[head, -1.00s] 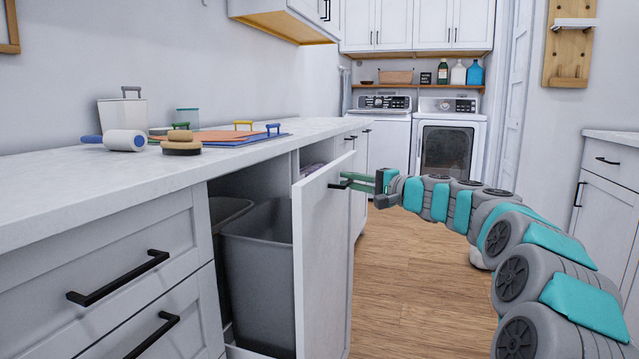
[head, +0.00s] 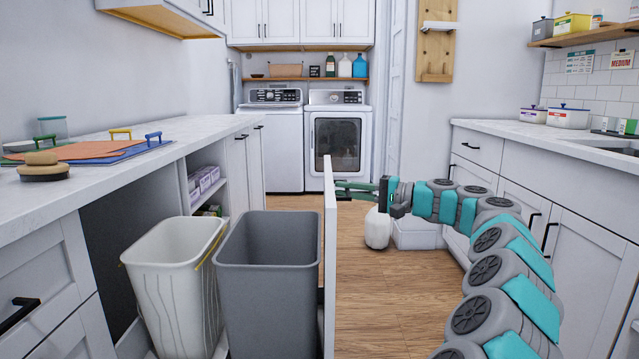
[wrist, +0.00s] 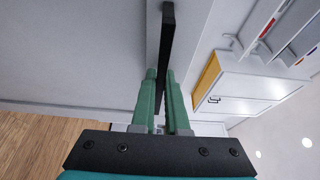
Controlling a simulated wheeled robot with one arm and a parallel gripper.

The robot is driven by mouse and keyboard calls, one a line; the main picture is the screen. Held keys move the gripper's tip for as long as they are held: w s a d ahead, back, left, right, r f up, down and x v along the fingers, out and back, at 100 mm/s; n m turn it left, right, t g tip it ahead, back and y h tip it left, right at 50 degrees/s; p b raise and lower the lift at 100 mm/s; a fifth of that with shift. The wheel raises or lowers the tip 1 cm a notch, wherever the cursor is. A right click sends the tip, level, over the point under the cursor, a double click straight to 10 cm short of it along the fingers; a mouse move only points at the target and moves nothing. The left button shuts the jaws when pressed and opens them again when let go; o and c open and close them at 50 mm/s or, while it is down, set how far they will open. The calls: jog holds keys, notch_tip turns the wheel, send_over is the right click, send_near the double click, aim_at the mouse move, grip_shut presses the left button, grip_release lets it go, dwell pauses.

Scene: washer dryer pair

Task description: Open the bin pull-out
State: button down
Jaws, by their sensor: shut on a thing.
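The bin pull-out stands well out from the left counter. Its white front panel (head: 330,262) shows nearly edge-on in the head view. Behind the panel are a grey bin (head: 268,285) and a white bin (head: 175,285) with a yellow-edged liner. My gripper (head: 357,190) is at the outer face of the panel, near its top. In the wrist view its green fingers (wrist: 160,103) are shut around the black bar handle (wrist: 167,50). In the head view the handle is mostly hidden by the fingers.
The left counter (head: 110,175) holds a brush and colored boards. An open shelf (head: 205,185) with boxes lies beyond the bins. A white jug-like object (head: 377,228) stands on the floor beyond my arm. Right cabinets (head: 570,215) line the other side.

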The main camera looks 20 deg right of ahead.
jog(key=shift+s+d+f+p, duration=0.1)
jog(key=shift+s+d+p, duration=0.2)
jog(key=shift+d, duration=0.55)
jog(key=shift+s+d+f+p, duration=0.15)
jog(key=shift+s+d, duration=0.15)
jog(key=shift+d, duration=0.55)
jog(key=shift+r, duration=0.1)
jog(key=c, duration=0.9)
grip_release()
jog(key=shift+r, duration=0.1)
jog(key=shift+v, duration=3.9)
